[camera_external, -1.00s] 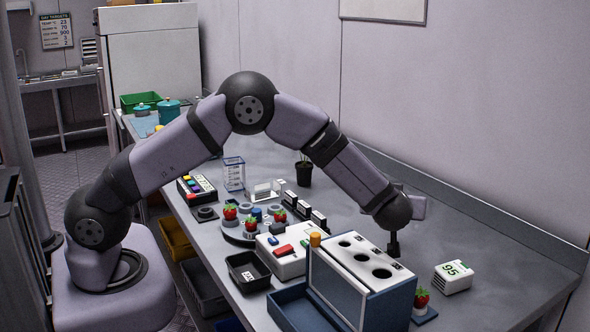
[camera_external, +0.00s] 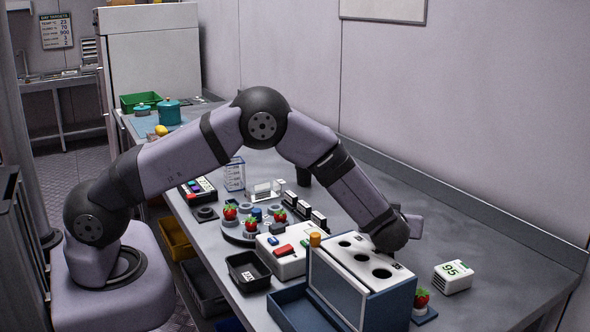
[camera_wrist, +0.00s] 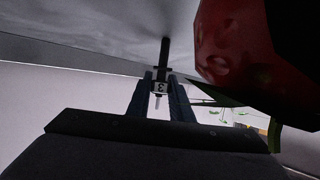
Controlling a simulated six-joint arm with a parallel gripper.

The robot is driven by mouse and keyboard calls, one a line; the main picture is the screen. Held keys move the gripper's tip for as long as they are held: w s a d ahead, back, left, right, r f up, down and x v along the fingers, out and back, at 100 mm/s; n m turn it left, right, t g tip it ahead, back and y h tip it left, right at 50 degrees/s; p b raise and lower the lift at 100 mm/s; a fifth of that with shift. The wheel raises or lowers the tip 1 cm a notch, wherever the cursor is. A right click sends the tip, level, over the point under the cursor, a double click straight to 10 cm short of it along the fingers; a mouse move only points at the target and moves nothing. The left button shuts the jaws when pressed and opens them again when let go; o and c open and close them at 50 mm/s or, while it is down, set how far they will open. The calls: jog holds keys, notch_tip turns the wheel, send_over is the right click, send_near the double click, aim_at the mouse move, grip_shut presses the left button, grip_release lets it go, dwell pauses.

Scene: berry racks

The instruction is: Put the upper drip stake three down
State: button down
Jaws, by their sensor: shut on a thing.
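In the wrist view my gripper (camera_wrist: 161,84) is shut on a dark stake (camera_wrist: 166,56) that has a tag marked 3 and a thin pale tip. The stake's dark end reaches a grey surface at the top of that picture. Whether it touches cannot be told. In the outside view my fingers and the stake are hidden behind my wrist and the blue box with a white top (camera_external: 402,283). My wrist is at the back edge of that box, whose top has several round holes.
A large red berry (camera_wrist: 235,40) fills the wrist view's upper right. A berry (camera_external: 421,298) on a blue stand and a white block marked 95 (camera_external: 453,277) stand right of the box. A white console (camera_external: 286,262) and a black tray (camera_external: 247,272) lie left.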

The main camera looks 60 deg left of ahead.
jog(key=c, duration=1.6)
grip_release()
jog(key=shift+r, duration=0.1)
jog(key=shift+r, duration=0.1)
jog(key=shift+s+d+r, duration=0.1)
jog(key=shift+s+d, duration=0.15)
jog(key=shift+d, duration=0.05)
jog(key=shift+b+v, duration=0.35)
jog(key=shift+v, duration=0.85)
notch_tip(320, 180, up, 7)
jog(key=shift+a+f+b, duration=0.1)
jog(key=shift+a+b, duration=0.05)
jog(key=shift+b, duration=0.35)
